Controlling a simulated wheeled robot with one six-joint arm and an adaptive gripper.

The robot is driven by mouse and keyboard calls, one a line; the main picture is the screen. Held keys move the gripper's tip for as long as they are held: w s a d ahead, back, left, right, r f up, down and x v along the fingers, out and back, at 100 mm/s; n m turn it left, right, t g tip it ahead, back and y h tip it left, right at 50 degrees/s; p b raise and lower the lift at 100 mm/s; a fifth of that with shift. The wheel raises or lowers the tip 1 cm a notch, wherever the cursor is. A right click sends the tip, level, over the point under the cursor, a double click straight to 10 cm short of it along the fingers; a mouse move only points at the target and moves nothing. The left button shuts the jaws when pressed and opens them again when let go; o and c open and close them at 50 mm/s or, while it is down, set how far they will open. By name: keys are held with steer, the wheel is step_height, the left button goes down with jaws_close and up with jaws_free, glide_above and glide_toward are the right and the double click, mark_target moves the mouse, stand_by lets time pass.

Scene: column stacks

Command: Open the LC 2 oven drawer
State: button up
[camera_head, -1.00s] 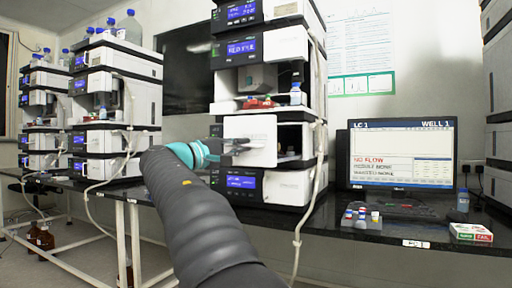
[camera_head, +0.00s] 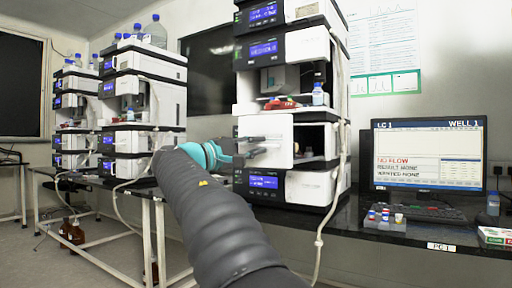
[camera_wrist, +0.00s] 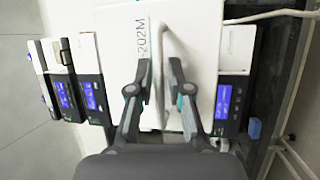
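The white front panel (camera_head: 265,140) of a module in the near instrument stack stands out from the stack, with a dark opening (camera_head: 317,140) to its right. It fills the upper middle of the wrist view as a white surface (camera_wrist: 190,35) marked "-202M". My gripper (camera_head: 262,146) is in front of this panel, its fingers pointing at it. In the wrist view my gripper (camera_wrist: 162,75) has its two fingers apart. A thin pale curved handle (camera_wrist: 164,50) shows between them; I see no clear contact. I cannot read an LC 2 label.
A monitor (camera_head: 428,150) reading "LC 1" and "NO FLOW" stands right of the stack, with a vial rack (camera_head: 385,217) before it on the black bench (camera_head: 420,233). A pale tube (camera_head: 321,240) hangs by the stack's right side. More stacks (camera_head: 143,100) stand left.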

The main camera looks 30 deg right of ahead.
steer(key=shift+w+a, duration=0.1)
steer(key=s+a+f, duration=0.1)
steer(key=a+f, duration=0.1)
steer(key=a, duration=0.9)
steer(key=shift+s+a, duration=0.2)
steer(key=shift+a, duration=0.15)
